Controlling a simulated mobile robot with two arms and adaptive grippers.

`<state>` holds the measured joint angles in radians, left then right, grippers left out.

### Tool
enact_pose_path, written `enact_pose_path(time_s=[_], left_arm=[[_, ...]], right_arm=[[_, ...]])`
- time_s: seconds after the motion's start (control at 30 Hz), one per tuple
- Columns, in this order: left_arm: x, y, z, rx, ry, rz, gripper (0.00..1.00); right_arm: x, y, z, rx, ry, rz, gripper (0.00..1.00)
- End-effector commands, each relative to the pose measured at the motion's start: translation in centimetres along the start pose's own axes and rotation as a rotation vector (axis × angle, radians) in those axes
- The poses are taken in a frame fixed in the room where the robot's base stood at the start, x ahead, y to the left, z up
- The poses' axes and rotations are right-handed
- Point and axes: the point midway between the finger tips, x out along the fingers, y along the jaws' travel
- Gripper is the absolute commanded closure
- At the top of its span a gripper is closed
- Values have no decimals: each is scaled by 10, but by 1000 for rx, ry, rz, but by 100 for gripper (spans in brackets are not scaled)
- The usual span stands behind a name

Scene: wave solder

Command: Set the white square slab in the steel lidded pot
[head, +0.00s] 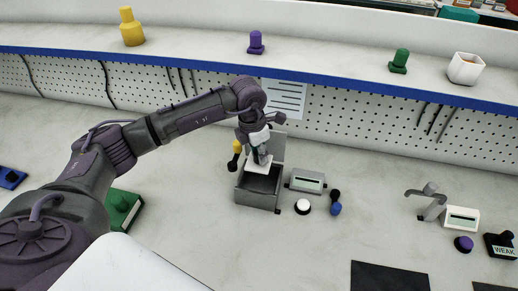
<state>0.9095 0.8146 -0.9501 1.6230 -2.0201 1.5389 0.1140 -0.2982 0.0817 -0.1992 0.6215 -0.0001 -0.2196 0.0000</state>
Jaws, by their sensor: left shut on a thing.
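The steel lidded pot (257,195) is a grey box-shaped vessel on the bench, with its lid (279,146) raised at the back. My left gripper (261,155) is above the back part of the pot's opening, shut on the white square slab (259,168). The slab shows as a small white patch below the fingers, at the pot's mouth; the gripper covers part of it. I cannot tell whether it touches the pot. My right gripper is not in view.
A yellow-topped black tool (235,153) stands close left of the pot. A grey box with a display (307,181), a white button (303,206) and a blue knob (336,209) are to its right. A blue-edged shelf (360,92) runs behind.

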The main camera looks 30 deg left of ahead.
Motion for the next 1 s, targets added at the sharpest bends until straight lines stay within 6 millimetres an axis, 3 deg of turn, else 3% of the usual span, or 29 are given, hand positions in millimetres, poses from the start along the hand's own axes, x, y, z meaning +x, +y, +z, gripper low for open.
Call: enact_pose_path(time_s=[0.17, 0.43, 1.0], left_arm=[[0, 0, 0, 1, 0, 0, 98], [2, 0, 0, 3, -4, 1, 98], [64, 0, -10, 3, -1, -1, 98]], right_arm=[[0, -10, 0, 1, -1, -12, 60], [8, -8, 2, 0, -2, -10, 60], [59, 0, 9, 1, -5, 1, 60]])
